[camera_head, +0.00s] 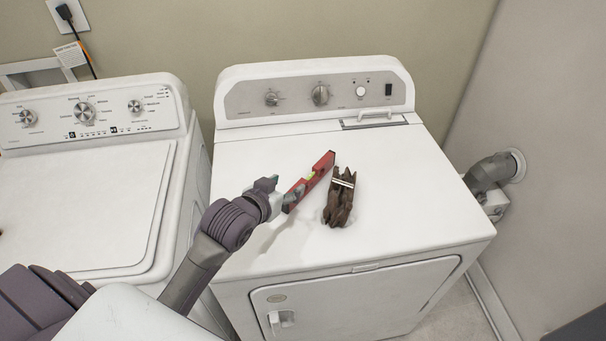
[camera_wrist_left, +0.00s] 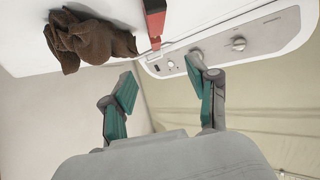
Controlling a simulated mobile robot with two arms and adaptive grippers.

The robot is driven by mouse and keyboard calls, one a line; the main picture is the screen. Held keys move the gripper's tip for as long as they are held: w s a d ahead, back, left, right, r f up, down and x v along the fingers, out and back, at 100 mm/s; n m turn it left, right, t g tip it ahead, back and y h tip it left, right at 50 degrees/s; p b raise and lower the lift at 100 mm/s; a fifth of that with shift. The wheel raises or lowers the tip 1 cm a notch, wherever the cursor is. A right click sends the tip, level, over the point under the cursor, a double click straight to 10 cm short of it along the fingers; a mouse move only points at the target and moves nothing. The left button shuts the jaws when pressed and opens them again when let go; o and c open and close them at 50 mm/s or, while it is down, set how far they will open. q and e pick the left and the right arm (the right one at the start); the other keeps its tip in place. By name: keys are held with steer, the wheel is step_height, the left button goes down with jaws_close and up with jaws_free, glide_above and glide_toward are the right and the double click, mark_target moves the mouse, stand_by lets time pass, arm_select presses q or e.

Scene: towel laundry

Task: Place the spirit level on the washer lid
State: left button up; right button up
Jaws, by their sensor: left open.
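The red spirit level (camera_head: 318,172) lies slanted on or just above the top of the right-hand machine; I cannot tell whether it touches. My left gripper (camera_head: 277,192) is open at its near end, partly hiding it. In the left wrist view, the level (camera_wrist_left: 154,18) shows beyond and between the spread fingers (camera_wrist_left: 162,80), which do not grip it. The washer lid (camera_head: 90,205) is the flat white top of the left-hand machine; my arm hides part of that machine. My right gripper is not in view.
A crumpled brown cloth (camera_head: 340,203) lies just right of the level; it also shows in the left wrist view (camera_wrist_left: 85,38). The dryer top (camera_head: 420,185) is clear to the right. Raised control panels (camera_head: 318,94) stand behind. A narrow gap separates the machines.

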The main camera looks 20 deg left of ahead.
arm_select(q)
steer(key=p, duration=0.1)
glide_toward(309, 174)
steer(key=w, duration=0.4)
steer(key=shift+a+f, duration=0.15)
steer(key=shift+f, duration=0.25)
steer(key=shift+w+f, duration=0.25)
steer(key=shift+w, duration=0.05)
steer(key=w+f, duration=0.1)
steer(key=w+f+p, duration=0.1)
steer(key=shift+w+d+f, duration=0.1)
steer(key=shift+w+d, duration=0.25)
steer(key=shift+w, duration=0.05)
steer(key=shift+w+f, duration=0.3)
steer(key=shift+w, duration=0.15)
steer(key=shift+s, duration=0.1)
jaws_close()
